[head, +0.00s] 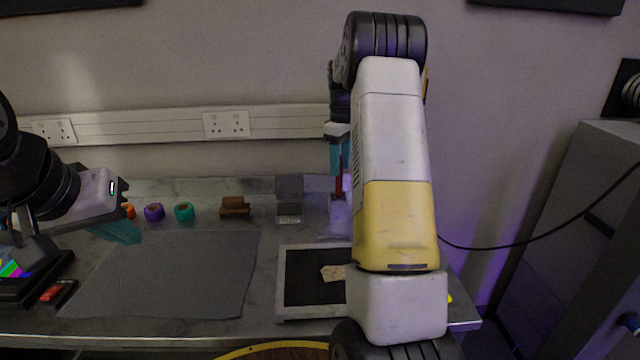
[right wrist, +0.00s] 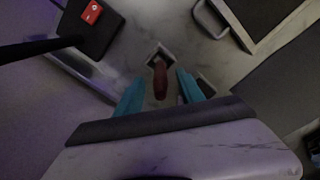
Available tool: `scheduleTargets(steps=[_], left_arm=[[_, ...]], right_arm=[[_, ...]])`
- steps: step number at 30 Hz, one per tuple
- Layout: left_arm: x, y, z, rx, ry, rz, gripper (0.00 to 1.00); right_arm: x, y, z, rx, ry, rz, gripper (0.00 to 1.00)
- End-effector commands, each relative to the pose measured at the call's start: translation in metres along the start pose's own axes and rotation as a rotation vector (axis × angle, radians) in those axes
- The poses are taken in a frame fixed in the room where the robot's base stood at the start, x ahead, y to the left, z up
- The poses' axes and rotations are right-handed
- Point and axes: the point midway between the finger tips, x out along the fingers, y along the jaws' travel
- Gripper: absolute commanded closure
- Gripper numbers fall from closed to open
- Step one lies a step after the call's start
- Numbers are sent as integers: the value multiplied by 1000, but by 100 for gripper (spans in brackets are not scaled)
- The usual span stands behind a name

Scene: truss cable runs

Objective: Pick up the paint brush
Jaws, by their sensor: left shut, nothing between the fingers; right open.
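A reddish-brown upright handle, which looks like the paint brush (head: 339,184), stands at the back of the table, partly hidden by my right arm. In the right wrist view the brush (right wrist: 160,84) lies between the two teal fingers, by a small square holder (right wrist: 153,52). My right gripper (head: 340,168) points down over it, with open fingers on either side. The right wrist view shows this gripper (right wrist: 160,88) with a gap on both sides of the handle. The bristles cannot be made out. My left gripper (head: 130,237) is shut and empty over the table's left side.
A grey mat (head: 170,275) and a framed black tray (head: 297,300) with a tan piece (head: 333,272) lie in front. A purple roll (head: 154,212), a teal roll (head: 184,212), a brown block (head: 235,207) and a grey box (head: 289,190) stand along the back.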

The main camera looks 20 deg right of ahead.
Motion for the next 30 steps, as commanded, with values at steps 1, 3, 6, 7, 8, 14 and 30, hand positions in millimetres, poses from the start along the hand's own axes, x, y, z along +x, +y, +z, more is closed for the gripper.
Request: scheduleTargets(steps=[1, 3, 6, 7, 8, 14, 30], left_arm=[[0, 0, 0, 0, 0, 0, 100], [0, 0, 0, 0, 0, 0, 100], [0, 0, 0, 0, 0, 0, 100], [0, 0, 0, 0, 0, 0, 100], [0, 0, 0, 0, 0, 0, 100], [0, 0, 0, 0, 0, 0, 100], [0, 0, 0, 0, 0, 0, 100]], right_arm=[[10, -1, 1, 0, -3, -4, 55], [20, 0, 1, 0, -2, -3, 55], [30, 0, 1, 0, 0, -2, 55], [32, 0, 0, 0, 0, -1, 55], [33, 0, 0, 0, 0, -1, 55], [34, 0, 0, 0, 1, -1, 55], [33, 0, 0, 0, 1, 0, 100]])
